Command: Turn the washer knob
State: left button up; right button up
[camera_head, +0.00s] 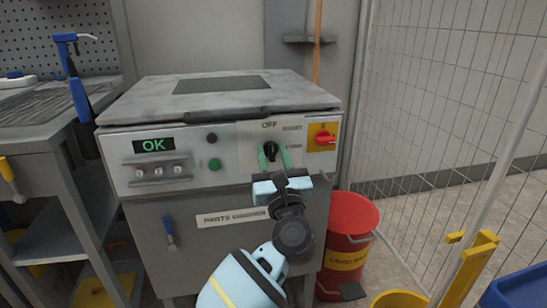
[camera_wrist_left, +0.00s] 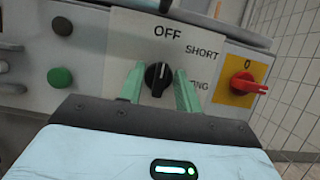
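The parts washer (camera_head: 160,235) is a grey cabinet with a control panel. Its black knob (camera_head: 270,151) sits under the word OFF, with SHORT and a partly hidden label to its right. In the left wrist view the knob (camera_wrist_left: 158,78) has a white mark pointing up toward OFF. My left gripper (camera_head: 274,158) is at the panel with its green fingers on either side of the knob. In the left wrist view the left gripper (camera_wrist_left: 159,86) shows small gaps between its fingers and the knob. My right gripper is not in view.
A red switch (camera_head: 324,137) on a yellow plate is right of the knob. Green (camera_head: 214,164) and dark buttons are to its left, near a green OK display (camera_head: 154,145). A red bin (camera_head: 350,235) and a wire fence (camera_head: 450,90) stand at right, a workbench (camera_head: 45,130) at left.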

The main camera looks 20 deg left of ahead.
pick_arm(q)
jog(key=shift+c, duration=0.2)
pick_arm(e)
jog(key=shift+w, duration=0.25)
pick_arm(q)
grip_shut()
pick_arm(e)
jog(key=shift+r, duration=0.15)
